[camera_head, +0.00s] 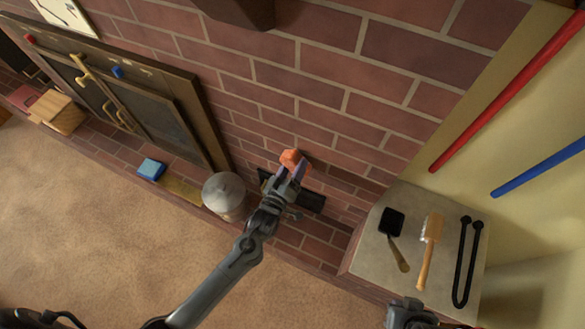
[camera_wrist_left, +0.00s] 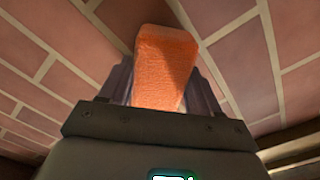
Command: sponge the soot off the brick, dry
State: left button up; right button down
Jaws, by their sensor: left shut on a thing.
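An orange sponge (camera_head: 291,157) is gripped between the fingers of my left gripper (camera_head: 296,170). It also fills the middle of the left wrist view (camera_wrist_left: 166,62), sticking out past the fingertips. The sponge is up against or just in front of the red brick wall (camera_head: 260,105); I cannot tell whether it touches. The bricks in the left wrist view (camera_wrist_left: 95,40) look reddish brown with pale mortar, and no distinct soot patch stands out. My right gripper (camera_head: 408,314) shows only partly at the bottom edge, and its fingers are not clear.
A grey metal container (camera_head: 223,192) stands left of my left arm. A blue block (camera_head: 151,169) lies on the brick ledge. A dark flat object (camera_head: 310,200) lies behind my gripper. A stone slab (camera_head: 365,250) holds a black shovel (camera_head: 392,221), a brush (camera_head: 431,229) and black tongs (camera_head: 460,265).

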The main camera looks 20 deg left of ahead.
pick_arm(q)
jog(key=shift+w, duration=0.35)
jog(key=shift+d, duration=0.1)
jog(key=shift+s+d, duration=0.2)
jog(key=shift+d, duration=1.7)
jog(key=shift+w+p, duration=0.1)
jog(key=shift+p, duration=0.2)
jog(key=shift+w+a+p, duration=0.1)
jog(key=shift+a+p, duration=0.2)
jog(key=shift+a, duration=0.8)
jog(key=shift+w+a, duration=0.1)
jog(key=shift+a, duration=0.8)
